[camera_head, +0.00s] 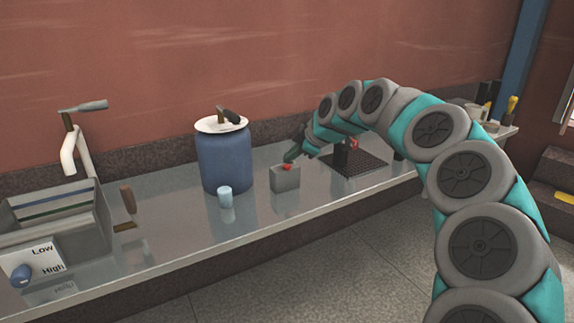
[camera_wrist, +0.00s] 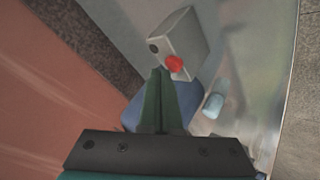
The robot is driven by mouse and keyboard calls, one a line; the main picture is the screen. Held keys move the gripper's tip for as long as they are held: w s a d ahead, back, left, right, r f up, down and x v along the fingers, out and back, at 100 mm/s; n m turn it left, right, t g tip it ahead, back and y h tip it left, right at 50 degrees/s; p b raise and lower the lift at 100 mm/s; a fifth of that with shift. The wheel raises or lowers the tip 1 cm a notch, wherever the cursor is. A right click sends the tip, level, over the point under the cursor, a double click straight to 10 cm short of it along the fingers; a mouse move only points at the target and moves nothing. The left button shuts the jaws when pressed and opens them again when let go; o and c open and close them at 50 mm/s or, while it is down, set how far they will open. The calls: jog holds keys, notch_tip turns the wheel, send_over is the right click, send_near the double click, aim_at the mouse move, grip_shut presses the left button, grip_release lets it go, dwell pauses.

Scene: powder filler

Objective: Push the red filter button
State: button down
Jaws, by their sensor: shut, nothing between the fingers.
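The red filter button (camera_head: 287,167) sits on top of a small grey box (camera_head: 285,181) on the metal counter. In the wrist view the red button (camera_wrist: 174,63) is on the face of the grey box (camera_wrist: 182,38), just beyond and slightly right of the fingertips. My gripper (camera_head: 291,157) is shut and empty, with its green fingers (camera_wrist: 161,72) together. In the head view the fingertips are right above the button, at its upper side. I cannot tell whether they touch it. A small dark spot shows beside the button on the box in the wrist view.
A blue drum (camera_head: 224,162) with a white lid stands left of the box. A light-blue cup (camera_head: 225,197) is in front of it. A dark grate (camera_head: 356,165) lies right of the box. A sink (camera_head: 50,215) and Low/High dial panel (camera_head: 33,262) are at far left.

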jog(key=shift+r, duration=0.15)
notch_tip(320, 180, up, 6)
jog(key=p, duration=0.2)
jog(key=shift+p, duration=0.35)
